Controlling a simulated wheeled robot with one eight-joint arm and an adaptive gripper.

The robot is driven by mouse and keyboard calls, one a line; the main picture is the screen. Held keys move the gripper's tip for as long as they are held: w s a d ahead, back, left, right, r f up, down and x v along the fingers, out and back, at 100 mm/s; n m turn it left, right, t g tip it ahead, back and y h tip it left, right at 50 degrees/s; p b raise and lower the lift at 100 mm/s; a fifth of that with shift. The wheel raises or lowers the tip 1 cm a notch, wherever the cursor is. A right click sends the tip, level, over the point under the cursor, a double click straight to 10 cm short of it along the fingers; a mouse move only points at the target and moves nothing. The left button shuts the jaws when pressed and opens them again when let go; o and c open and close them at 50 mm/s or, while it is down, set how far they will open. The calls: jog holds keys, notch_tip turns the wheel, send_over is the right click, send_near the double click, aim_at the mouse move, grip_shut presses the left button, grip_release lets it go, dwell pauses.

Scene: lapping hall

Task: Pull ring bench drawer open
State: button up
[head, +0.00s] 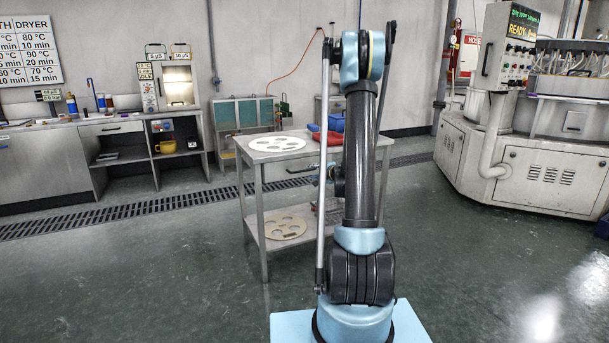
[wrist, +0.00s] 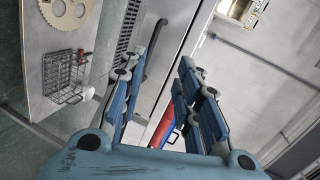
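The ring bench (head: 254,186) is a grey steel table in the middle of the head view, partly hidden by my arm. Its drawer front (head: 284,178) sits under the top and looks shut, with a dark bar handle (head: 300,169). In the wrist view the dark handle (wrist: 152,52) crosses the grey drawer front, between my finger lines and nearer the left finger. My gripper (wrist: 157,70) is open and empty; whether it touches the handle cannot be told. In the head view my gripper (head: 323,174) is small, in front of the drawer and partly behind my arm.
A white ring plate (head: 277,144) and a red tray (head: 327,139) lie on the bench top. The lower shelf holds another ring plate (head: 284,227) and a wire basket (wrist: 65,77). A large machine (head: 545,170) stands right. The floor left of the bench is clear.

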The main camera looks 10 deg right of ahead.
jog(key=w+f, duration=0.2)
jog(key=w, duration=0.4)
jog(key=w+a+f+m, duration=0.1)
jog(key=w+f, duration=0.1)
jog(key=w, duration=0.4)
jog(key=w+a+f+m+t, duration=0.1)
jog(key=w+f, duration=0.1)
jog(key=w, duration=0.5)
jog(key=shift+w+a+f+h, duration=0.1)
jog(key=shift+f+h, duration=0.2)
jog(key=shift+f, duration=0.1)
grip_shut()
